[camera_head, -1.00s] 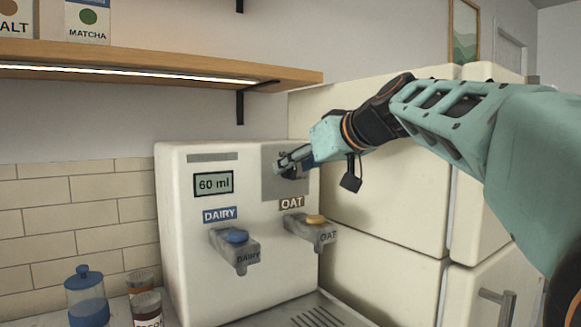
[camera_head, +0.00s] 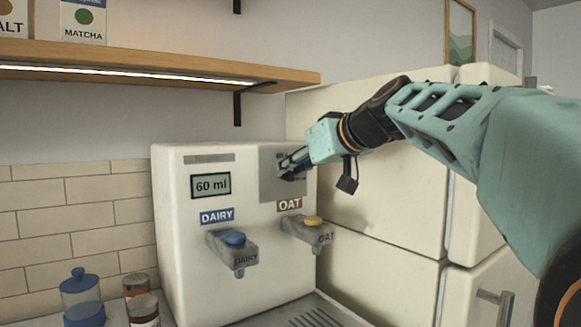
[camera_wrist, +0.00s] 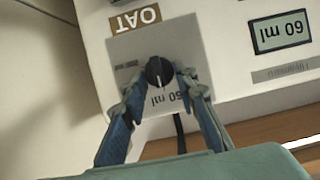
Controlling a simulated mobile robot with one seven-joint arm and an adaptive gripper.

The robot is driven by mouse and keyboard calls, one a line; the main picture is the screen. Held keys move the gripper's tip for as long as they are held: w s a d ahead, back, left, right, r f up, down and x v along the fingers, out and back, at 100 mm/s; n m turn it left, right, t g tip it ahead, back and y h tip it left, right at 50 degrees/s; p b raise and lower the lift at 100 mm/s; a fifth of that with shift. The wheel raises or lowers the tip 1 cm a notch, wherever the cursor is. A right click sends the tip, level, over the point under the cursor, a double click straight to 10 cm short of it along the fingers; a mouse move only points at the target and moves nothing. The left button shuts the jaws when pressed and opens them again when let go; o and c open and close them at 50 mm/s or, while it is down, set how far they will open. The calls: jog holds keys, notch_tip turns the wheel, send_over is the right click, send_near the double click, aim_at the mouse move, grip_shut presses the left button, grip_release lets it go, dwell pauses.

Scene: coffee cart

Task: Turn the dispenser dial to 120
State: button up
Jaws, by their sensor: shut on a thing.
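The white dispenser (camera_head: 185,270) stands on the counter, with its display (camera_head: 211,185) reading 60 ml. The black dial (camera_wrist: 158,72) sits on a grey panel (camera_wrist: 125,50) marked 60 ml, which appears upside down in the wrist view. My gripper (camera_head: 290,172) is at the panel, its two fingers either side of the dial in the wrist view (camera_wrist: 158,82), shut on it. In the head view my fingers mostly hide the dial. The panel's other markings are too small or covered to read.
Below are a DAIRY lever with a blue top (camera_head: 233,238) and an OAT lever with a yellow top (camera_head: 313,221). A wooden shelf (camera_head: 150,62) hangs above left. A cream fridge (camera_head: 385,200) stands close behind on the right. Jars (camera_head: 83,300) stand at lower left.

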jog(key=shift+d, duration=0.1)
jog(key=shift+w+d+f+m+g+y+p, duration=0.15)
jog(key=shift+m+g+y+p, duration=0.1)
jog(key=shift+m+y, duration=0.85)
jog(key=shift+w+d+f+m+g+y+p, duration=0.2)
jog(key=shift+m+y, duration=0.45)
jog(key=shift+m, duration=1)
jog(key=shift+w+d+r+m+g+y+p, duration=0.15)
jog(key=shift+m+g+y, duration=0.2)
jog(key=shift+m+y, duration=0.75)
jog(key=shift+s+f+m, duration=0.1)
jog(key=shift+m, duration=0.25)
jog(key=o, duration=1.1)
jog(key=shift+o, duration=0.2)
